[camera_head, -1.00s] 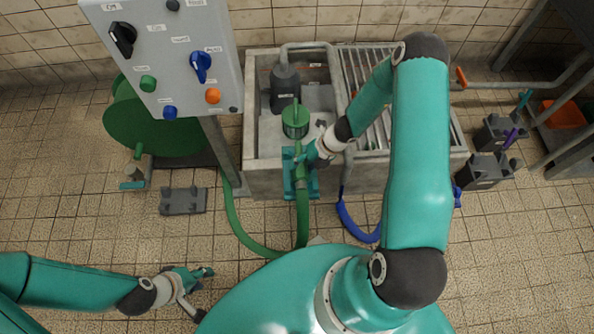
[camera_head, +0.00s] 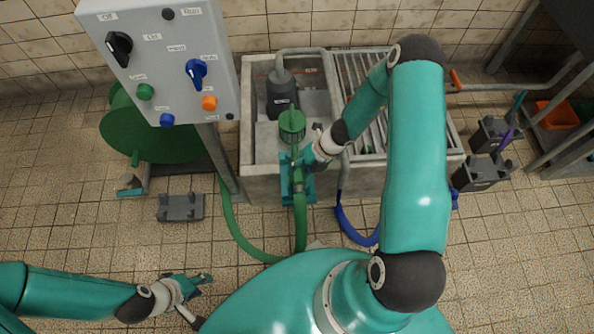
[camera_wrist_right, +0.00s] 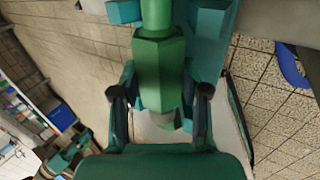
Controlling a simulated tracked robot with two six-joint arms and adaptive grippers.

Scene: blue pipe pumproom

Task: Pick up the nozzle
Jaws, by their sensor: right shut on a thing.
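The green nozzle (camera_head: 293,124) stands upright at the front edge of the grey concrete basin (camera_head: 262,187), with a green hose (camera_head: 301,225) running down from it to the floor. A teal holder (camera_head: 287,178) is behind and around it at the basin's front wall. My right gripper (camera_head: 300,172) is at the nozzle's lower part. In the right wrist view the green hexagonal body (camera_wrist_right: 160,75) lies between its two fingers, which are shut on it. My left gripper (camera_head: 205,285) is low at the left, away from the nozzle, its fingers apart with nothing between them.
A control panel (camera_head: 160,60) with knobs stands left of the basin, before a green hose reel (camera_head: 150,130). A dark pump (camera_head: 281,95) sits inside the basin. A blue hose (camera_head: 350,225) hangs at its front. A grey bracket (camera_head: 181,207) lies on the floor.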

